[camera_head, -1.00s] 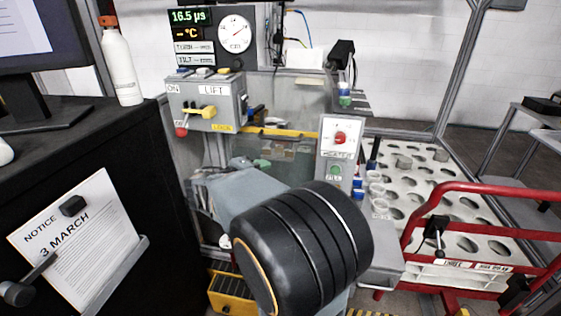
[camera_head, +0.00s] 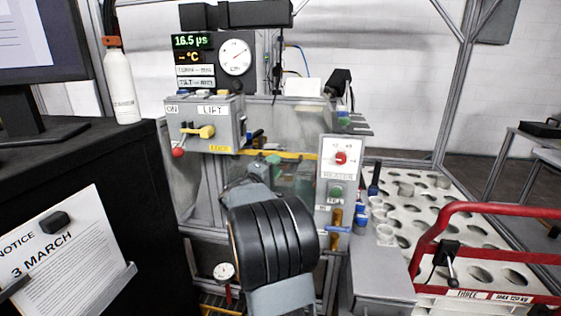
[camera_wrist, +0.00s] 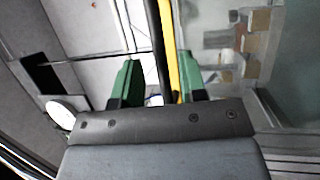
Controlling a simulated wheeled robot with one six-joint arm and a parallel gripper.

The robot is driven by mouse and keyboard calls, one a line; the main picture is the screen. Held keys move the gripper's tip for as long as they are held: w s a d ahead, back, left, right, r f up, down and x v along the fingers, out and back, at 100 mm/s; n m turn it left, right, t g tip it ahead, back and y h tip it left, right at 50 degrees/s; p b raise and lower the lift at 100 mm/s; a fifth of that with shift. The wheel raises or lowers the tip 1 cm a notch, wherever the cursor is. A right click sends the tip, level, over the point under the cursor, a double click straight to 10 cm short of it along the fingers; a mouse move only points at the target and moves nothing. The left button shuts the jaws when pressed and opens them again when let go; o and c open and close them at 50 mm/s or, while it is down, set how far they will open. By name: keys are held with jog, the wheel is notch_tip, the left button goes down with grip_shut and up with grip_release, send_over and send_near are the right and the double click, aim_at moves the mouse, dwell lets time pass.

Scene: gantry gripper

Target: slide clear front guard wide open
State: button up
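The clear front guard (camera_head: 290,182) is a see-through panel below a yellow bar (camera_head: 292,155) in the head view. In the wrist view the yellow bar (camera_wrist: 170,45), with a black strip along it, runs down between my two green fingertips. My gripper (camera_wrist: 158,82) is open, with the bar nearer the right finger and a gap on the left. Whether either finger touches the bar cannot be told. The clear panel (camera_wrist: 285,60) spreads to the right of the bar. In the head view my gripper (camera_head: 264,163) shows small at the bar, partly hidden by my arm.
A lift control box (camera_head: 208,124) with yellow and red knobs stands left above the bar. A heater panel (camera_head: 340,162) is close on the right. A white holed tray (camera_head: 410,200) and a red rail cart (camera_head: 425,245) are further right.

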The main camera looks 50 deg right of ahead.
jog(key=shift+x, duration=1.85)
jog(key=shift+c, duration=0.5)
grip_shut()
